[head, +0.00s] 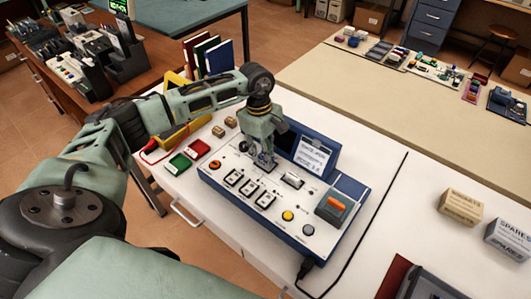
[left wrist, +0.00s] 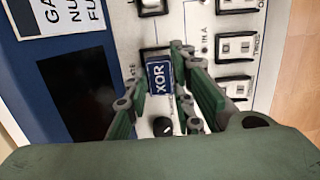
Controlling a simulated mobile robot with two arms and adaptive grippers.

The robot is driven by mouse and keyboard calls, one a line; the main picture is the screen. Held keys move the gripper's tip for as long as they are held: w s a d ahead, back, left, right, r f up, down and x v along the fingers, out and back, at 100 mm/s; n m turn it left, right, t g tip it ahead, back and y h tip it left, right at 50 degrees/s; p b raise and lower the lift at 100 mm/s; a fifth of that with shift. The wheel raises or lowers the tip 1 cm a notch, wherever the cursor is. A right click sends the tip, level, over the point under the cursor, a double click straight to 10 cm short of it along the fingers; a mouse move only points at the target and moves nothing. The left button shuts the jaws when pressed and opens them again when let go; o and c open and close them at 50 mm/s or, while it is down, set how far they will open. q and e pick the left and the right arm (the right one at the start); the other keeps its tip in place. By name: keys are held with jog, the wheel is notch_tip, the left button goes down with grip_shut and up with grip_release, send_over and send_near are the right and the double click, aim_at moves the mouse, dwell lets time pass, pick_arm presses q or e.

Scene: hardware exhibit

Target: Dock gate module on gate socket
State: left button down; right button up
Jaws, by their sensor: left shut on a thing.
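My left gripper (head: 265,162) is over the back part of the white-topped, blue-sided console (head: 304,222), pointing down. In the left wrist view the gripper (left wrist: 182,72) is shut on a small dark blue gate module (left wrist: 159,79) with white "XOR" lettering. The module is close over the white panel, beside a partly covered "GATE" label. I cannot tell whether it touches the panel or is seated. The gate socket is mostly hidden under the module and fingers. In the head view the gripper hides the module. My right gripper is not in view.
The console carries several switches (head: 249,186), a yellow button (head: 288,215), an orange rocker (head: 337,203) and an upright display (head: 311,155). Green (head: 177,164) and red (head: 199,149) blocks lie to the left. A black cable runs along the right.

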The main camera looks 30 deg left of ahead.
aim_at(261, 154)
pick_arm(q)
jog(key=shift+f+b, duration=0.6)
jog(key=shift+f, duration=0.1)
jog(key=c, duration=1.8)
grip_release()
jog(key=shift+o, duration=0.2)
jog(key=shift+r, duration=0.1)
notch_tip(261, 154, up, 11)
jog(key=a+p, duration=0.1)
jog(key=p, duration=0.4)
jog(key=shift+a+p, duration=0.2)
jog(key=shift+p, duration=0.15)
